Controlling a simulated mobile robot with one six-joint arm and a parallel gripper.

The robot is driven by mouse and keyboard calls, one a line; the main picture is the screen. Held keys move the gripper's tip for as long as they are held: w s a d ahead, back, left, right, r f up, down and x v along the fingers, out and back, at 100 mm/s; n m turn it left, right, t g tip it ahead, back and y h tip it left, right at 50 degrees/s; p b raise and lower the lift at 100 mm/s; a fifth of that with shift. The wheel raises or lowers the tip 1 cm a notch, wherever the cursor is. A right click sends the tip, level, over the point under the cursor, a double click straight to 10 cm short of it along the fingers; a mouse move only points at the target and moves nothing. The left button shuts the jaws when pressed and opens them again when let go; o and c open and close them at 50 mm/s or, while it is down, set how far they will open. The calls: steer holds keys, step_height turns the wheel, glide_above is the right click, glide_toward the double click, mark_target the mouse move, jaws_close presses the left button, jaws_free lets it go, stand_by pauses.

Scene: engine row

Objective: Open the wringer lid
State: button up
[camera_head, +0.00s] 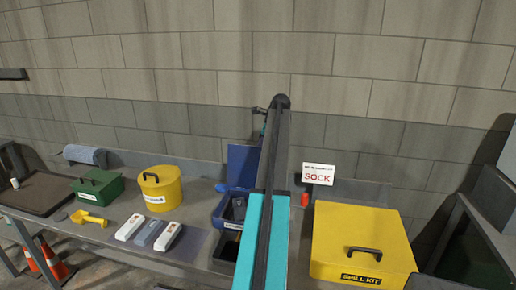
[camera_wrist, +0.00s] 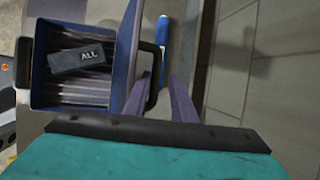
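The wringer is a blue open-topped box (camera_head: 229,211) on the bench, partly hidden behind my arm. Its blue lid (camera_head: 243,165) stands upright at the back of the box. In the wrist view the box (camera_wrist: 38,75) shows ribbed insides and a dark block marked "ALL" (camera_wrist: 79,59). The lid (camera_wrist: 126,50) shows nearly edge-on, with a black loop handle (camera_wrist: 158,78) on its outer face. My gripper (camera_wrist: 158,108) is beside the lid on the handle side, its fingers apart. I cannot tell whether a finger touches the lid.
A yellow spill kit box (camera_head: 362,243) and a small red can (camera_head: 305,200) are to the right. A yellow bucket (camera_head: 160,188), a green box (camera_head: 97,187), a yellow scoop (camera_head: 88,218) and several small cases (camera_head: 148,235) are to the left. A block wall (camera_head: 160,90) stands behind.

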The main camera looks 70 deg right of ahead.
steer(key=shift+s+f, duration=0.35)
steer(key=shift+f, duration=0.1)
steer(key=w+b+v, duration=0.1)
steer(key=b+v, duration=0.3)
steer(key=v, duration=1)
steer(key=shift+r, duration=0.4)
